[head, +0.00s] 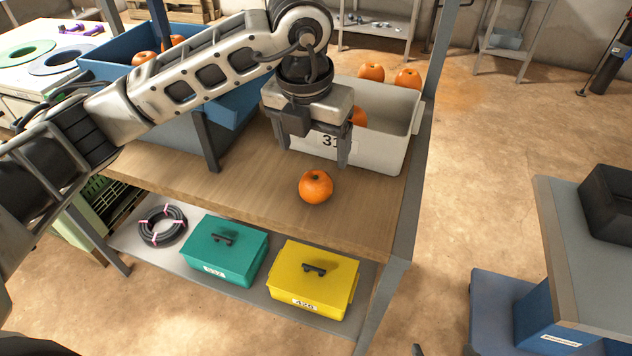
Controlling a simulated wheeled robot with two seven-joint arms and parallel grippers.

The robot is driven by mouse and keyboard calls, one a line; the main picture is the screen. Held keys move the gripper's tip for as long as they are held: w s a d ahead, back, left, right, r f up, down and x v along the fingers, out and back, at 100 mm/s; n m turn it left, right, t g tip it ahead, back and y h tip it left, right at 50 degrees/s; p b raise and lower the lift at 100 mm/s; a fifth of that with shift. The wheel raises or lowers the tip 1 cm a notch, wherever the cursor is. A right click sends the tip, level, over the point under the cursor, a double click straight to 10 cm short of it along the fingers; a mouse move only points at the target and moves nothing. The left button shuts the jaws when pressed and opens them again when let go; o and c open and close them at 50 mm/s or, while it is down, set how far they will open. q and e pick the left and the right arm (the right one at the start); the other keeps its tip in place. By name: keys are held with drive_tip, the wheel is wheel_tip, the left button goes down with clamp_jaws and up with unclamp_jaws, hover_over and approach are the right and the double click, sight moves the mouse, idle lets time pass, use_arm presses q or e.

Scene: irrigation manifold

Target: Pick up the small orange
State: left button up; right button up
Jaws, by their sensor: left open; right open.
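An orange (315,187) sits alone on the wooden table top (250,193), near its front edge. My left gripper (314,150) is open and empty, fingers pointing down, above and just behind this orange and in front of the grey-white bin (385,152). It hides part of the bin's label. Only a dark tip of what appears to be my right gripper (416,350) shows at the bottom edge, apart from everything.
A blue bin (110,68) with oranges stands behind my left arm. A lower shelf holds a coiled hose (162,226), a teal box (227,252) and a yellow box (312,282). A metal post (400,255) bounds the table's right side.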

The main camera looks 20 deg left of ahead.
sight(315, 177)
use_arm(q)
drive_tip(key=f, duration=0.3)
drive_tip(key=w+f+p, duration=0.1)
drive_tip(key=f, duration=0.5)
drive_tip(key=shift+w+f+p, duration=0.15)
drive_tip(key=shift+w+p, duration=0.1)
drive_tip(key=shift+p, duration=0.05)
drive_tip(key=c, duration=1.1)
